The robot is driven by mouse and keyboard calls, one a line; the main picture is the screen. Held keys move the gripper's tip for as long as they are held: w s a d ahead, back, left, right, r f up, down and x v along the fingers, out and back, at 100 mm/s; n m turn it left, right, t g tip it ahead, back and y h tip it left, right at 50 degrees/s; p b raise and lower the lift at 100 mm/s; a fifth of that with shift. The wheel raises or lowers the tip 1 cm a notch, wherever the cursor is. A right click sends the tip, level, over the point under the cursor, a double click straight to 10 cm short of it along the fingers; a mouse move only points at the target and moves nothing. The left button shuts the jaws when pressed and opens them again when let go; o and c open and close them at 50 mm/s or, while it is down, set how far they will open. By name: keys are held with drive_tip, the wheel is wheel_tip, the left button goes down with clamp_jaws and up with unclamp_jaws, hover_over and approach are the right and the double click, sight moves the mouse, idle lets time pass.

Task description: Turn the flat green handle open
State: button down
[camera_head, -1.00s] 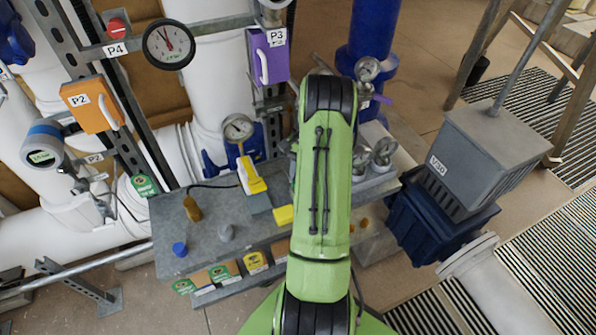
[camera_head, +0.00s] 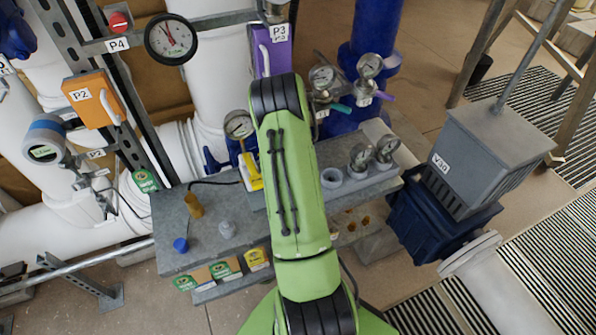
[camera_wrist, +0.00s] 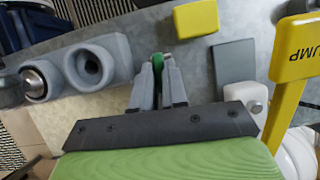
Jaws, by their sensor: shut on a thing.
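In the wrist view my gripper (camera_wrist: 158,88) is shut, with the flat green handle (camera_wrist: 157,63) between its fingertips. Only a small green edge of the handle shows; the fingers hide the rest. It is over the grey bench, between a grey fitting (camera_wrist: 90,65) and a yellow block (camera_wrist: 196,18). In the head view my green arm covers the gripper and the held handle. A separate teal-green lever (camera_head: 340,107) shows by the gauges at the back, beside a purple lever (camera_head: 383,96).
A yellow lever marked PUMP (camera_wrist: 292,75) stands close on the right in the wrist view. The grey bench (camera_head: 215,205) carries a brass piece (camera_head: 193,204) and a blue cap (camera_head: 180,245). A grey box (camera_head: 485,150) stands right of the bench.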

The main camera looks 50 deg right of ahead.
drive_tip(key=shift+n, duration=0.4)
drive_tip(key=c, duration=1.2)
unclamp_jaws()
drive_tip(key=shift+o, duration=0.2)
